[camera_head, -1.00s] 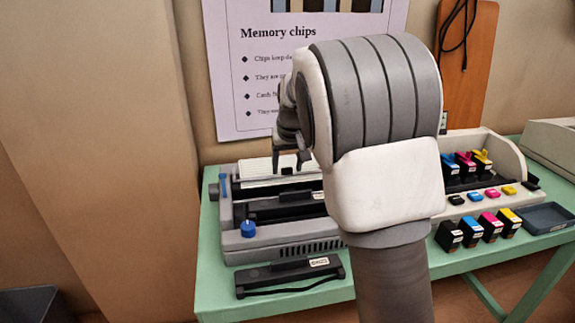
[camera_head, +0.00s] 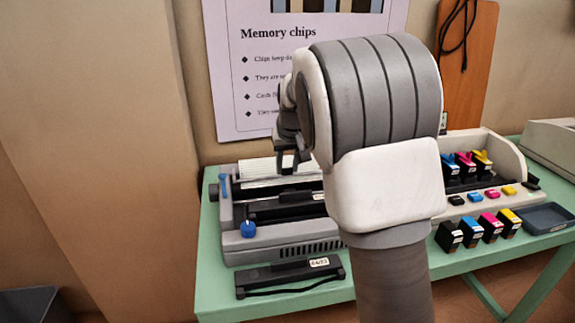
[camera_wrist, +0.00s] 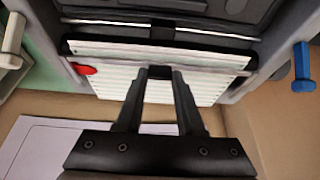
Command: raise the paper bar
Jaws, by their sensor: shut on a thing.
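My gripper (camera_wrist: 159,82) is shut on this tab, one dark finger at each side. In the head view my gripper (camera_head: 288,160) is over the back of the printer, at the paper (camera_head: 257,170). My arm hides the printer's right part and much of the bar there.
A blue knob (camera_head: 248,229) is on the printer's front left, and a blue lever (camera_wrist: 303,68) shows in the wrist view. A black cartridge (camera_head: 280,276) lies in front. Several ink cartridges (camera_head: 472,232) and a dark tray (camera_head: 548,217) are at right. A wall poster (camera_head: 232,90) hangs behind.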

